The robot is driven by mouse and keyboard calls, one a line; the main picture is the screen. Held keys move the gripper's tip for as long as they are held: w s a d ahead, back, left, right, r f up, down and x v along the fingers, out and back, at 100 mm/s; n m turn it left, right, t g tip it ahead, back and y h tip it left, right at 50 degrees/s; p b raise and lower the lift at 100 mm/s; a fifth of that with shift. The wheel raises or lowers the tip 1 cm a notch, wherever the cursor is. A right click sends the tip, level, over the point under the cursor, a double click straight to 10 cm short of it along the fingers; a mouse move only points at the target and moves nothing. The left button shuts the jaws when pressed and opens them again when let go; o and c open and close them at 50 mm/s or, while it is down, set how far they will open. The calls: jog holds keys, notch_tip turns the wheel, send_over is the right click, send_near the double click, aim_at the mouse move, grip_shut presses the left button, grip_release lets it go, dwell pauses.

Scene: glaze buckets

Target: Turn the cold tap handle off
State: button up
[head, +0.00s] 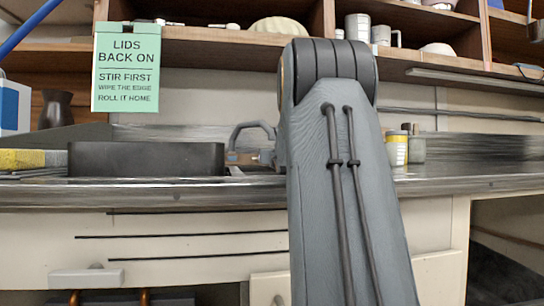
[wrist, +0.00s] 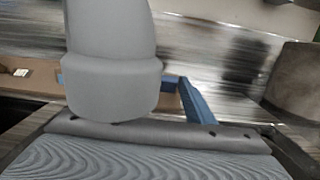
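A grey arched tap (head: 252,127) with a brownish body stands at the back of the counter in the head view, just left of my arm. My arm hides its right side, and I cannot make out which part is the cold handle. My gripper is hidden behind my arm in the head view. In the wrist view, a dark bar and ridged grey surface of my gripper fill the bottom, but I cannot make out the fingertips. A large grey rounded piece (wrist: 110,60) and a blue angled bar (wrist: 193,101) lie beyond it; I cannot tell what they are.
A dark rectangular bin (head: 145,160) stands on the metal counter (head: 180,193) left of the tap. A yellow-and-white tub (head: 397,151) stands right of my arm. A green sign (head: 126,68) hangs above the bin. Shelves with pottery run along the top.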

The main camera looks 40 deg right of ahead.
jog(key=shift+o, duration=1.3)
jog(key=p+v, duration=0.1)
jog(key=v, duration=0.6)
jog(key=shift+s+a, duration=0.2)
jog(key=shift+s, duration=0.15)
